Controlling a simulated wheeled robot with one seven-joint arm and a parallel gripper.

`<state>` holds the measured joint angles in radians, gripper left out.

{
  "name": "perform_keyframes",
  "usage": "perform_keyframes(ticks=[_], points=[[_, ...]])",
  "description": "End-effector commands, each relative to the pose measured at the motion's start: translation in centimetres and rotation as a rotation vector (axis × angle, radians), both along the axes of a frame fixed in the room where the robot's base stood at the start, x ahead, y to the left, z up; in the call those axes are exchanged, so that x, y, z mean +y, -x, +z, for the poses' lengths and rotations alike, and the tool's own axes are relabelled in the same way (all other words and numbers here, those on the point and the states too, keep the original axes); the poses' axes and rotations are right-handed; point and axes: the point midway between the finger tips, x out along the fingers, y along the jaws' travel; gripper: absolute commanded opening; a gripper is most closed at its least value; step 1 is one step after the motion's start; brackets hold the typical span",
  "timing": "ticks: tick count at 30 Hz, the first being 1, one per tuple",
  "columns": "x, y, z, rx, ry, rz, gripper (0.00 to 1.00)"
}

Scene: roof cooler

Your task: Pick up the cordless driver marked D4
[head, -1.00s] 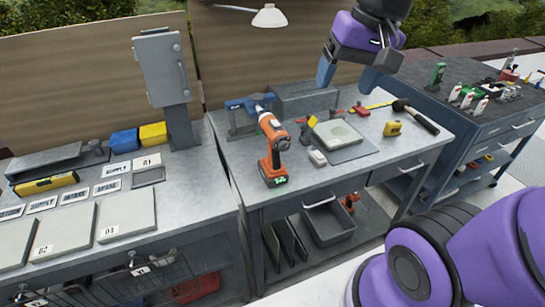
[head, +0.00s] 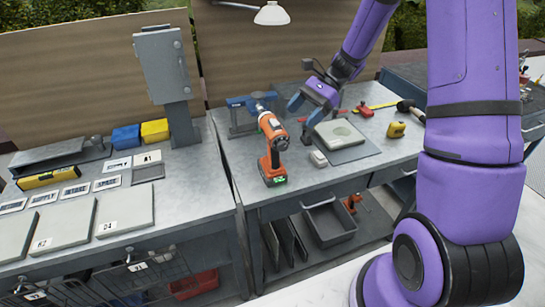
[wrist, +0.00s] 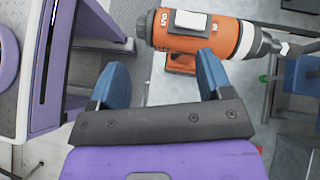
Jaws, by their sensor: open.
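The orange cordless driver (head: 272,148) stands upright on its battery base near the front left of the middle bench (head: 238,170). In the wrist view the driver (wrist: 195,36) lies across the top, with a marking on its rear end that I cannot read surely. My gripper (head: 301,112) is to the right of the driver in the head view, above the bench. In the wrist view my gripper (wrist: 160,80) is open and empty, its blue fingers pointing toward the driver's body. The fingers look apart from the driver.
A blue vise (head: 240,104) stands behind the driver. A small white block (head: 318,158), a grey plate (head: 340,133), a yellow tape measure (head: 396,129) and a hammer (head: 409,110) lie to the right. The bench in front of the vise is clear left of the driver.

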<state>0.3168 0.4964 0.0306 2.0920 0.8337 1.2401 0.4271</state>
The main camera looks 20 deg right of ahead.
Motion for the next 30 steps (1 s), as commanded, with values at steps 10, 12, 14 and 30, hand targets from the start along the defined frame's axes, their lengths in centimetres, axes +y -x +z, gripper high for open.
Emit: perform_keyframes(ticks=[10, 12, 14, 30], points=[[-2.1, -3.5, -8.8, 0.239, -0.189, -0.238, 0.73], [-2.3, -3.8, -9.6, 0.26, -0.207, -0.262, 0.73], [-2.3, -3.9, -10.1, 0.271, -0.216, -0.275, 0.73], [2.7, -3.7, -12.5, 0.282, -0.225, -0.283, 0.73]])
